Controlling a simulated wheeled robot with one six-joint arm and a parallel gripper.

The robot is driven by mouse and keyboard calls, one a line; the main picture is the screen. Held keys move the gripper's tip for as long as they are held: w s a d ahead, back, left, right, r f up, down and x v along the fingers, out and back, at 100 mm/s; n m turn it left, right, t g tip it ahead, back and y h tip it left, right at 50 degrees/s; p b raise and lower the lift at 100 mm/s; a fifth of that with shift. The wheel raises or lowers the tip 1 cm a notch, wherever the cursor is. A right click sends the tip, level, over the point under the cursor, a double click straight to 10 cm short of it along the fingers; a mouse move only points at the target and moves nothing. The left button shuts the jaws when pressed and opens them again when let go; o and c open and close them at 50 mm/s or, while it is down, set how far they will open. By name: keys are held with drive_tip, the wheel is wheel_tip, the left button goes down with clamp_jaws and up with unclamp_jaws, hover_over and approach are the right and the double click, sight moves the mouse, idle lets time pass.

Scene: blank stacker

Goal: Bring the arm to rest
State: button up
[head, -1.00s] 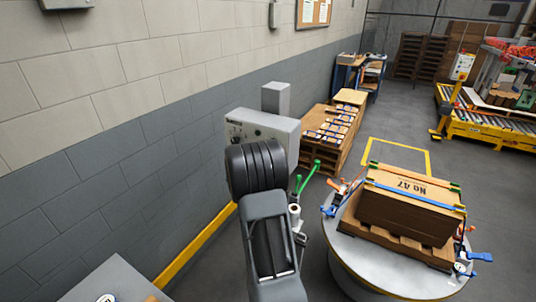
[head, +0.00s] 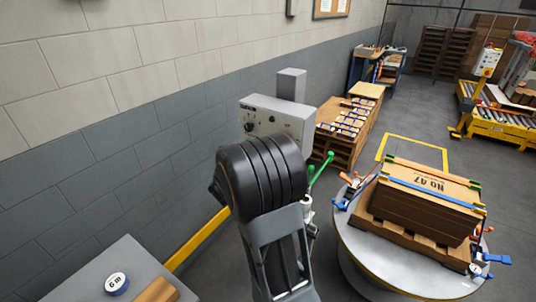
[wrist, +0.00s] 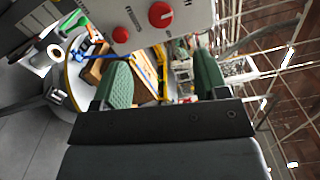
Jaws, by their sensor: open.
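My gripper (wrist: 162,80) is open in the wrist view, its two green-padded fingers apart with nothing between them. Beyond the fingers are a grey panel with red knobs (wrist: 138,14) and, at the left, part of a round table. In the head view my arm (head: 268,215) rises at the lower middle, black and grey, in front of the grey control box (head: 277,122) by the wall. My gripper itself is hidden in the head view.
Loaded pallets (head: 340,150) stand by the wall. A grey bench (head: 75,283) with a round label roll (head: 117,284) is at lower left.

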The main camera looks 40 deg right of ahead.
drive_tip(key=shift+s+a, duration=0.1)
drive_tip(key=shift+a, duration=0.3)
idle(0.4)
